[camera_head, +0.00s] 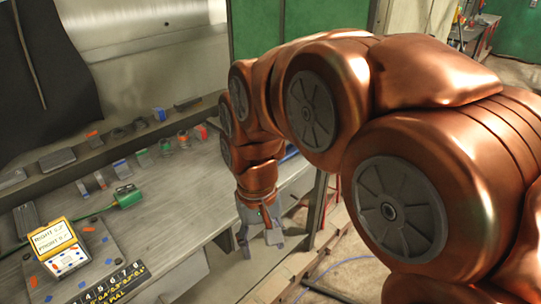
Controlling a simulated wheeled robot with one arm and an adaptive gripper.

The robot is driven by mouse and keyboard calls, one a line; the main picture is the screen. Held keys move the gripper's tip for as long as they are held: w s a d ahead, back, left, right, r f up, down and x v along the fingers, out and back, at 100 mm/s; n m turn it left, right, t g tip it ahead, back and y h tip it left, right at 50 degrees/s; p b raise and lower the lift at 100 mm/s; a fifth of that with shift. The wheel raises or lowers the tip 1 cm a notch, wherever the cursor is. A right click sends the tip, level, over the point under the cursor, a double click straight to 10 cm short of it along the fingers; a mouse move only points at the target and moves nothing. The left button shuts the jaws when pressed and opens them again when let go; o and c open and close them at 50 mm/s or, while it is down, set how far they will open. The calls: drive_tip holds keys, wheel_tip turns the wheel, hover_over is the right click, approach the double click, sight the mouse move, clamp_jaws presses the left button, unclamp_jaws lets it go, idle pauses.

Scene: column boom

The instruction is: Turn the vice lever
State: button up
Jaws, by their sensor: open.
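My gripper (258,238) hangs from my copper-coloured arm near the workbench's right end, with its grey fingers pointing down. It is open, and I see nothing held between its fingers. A small green block (127,196) with grey metal on top sits on the bench, well to the left of my gripper and apart from it. A thin green rod (92,216) runs left from the block. I cannot tell whether these are parts of the vice. No vice lever can be clearly made out, and my arm hides much of the right side.
The grey workbench (185,205) carries a yellow-and-white lettered box (60,247) on a dark plate and a black number strip (110,283) at the front left. Several small tools line the back ledge. The bench top between the green block and my gripper is mostly clear.

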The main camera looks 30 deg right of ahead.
drive_tip(key=w+d+r+m+p, duration=0.15)
drive_tip(key=w+d, duration=0.25)
drive_tip(key=w, duration=0.4)
drive_tip(key=w+d+r+m, duration=0.2)
drive_tip(key=w+d+m, duration=0.15)
drive_tip(key=w, duration=0.45)
drive_tip(key=w+d+m, duration=0.1)
drive_tip(key=w+d, duration=0.3)
drive_tip(key=w+d+f+m+t, duration=0.1)
drive_tip(key=w+d+m, duration=0.1)
drive_tip(key=w+d, duration=0.2)
drive_tip(key=w+d+m+p, duration=0.1)
drive_tip(key=w+d, duration=0.3)
drive_tip(key=d, duration=0.2)
drive_tip(key=shift+d+f+m, duration=0.2)
drive_tip(key=shift+f+m, duration=0.1)
drive_tip(key=shift+f, duration=0.05)
drive_tip(key=shift+f+p, duration=1.25)
drive_tip(key=shift+f, duration=2.7)
drive_tip(key=shift+c, duration=0.2)
clamp_jaws()
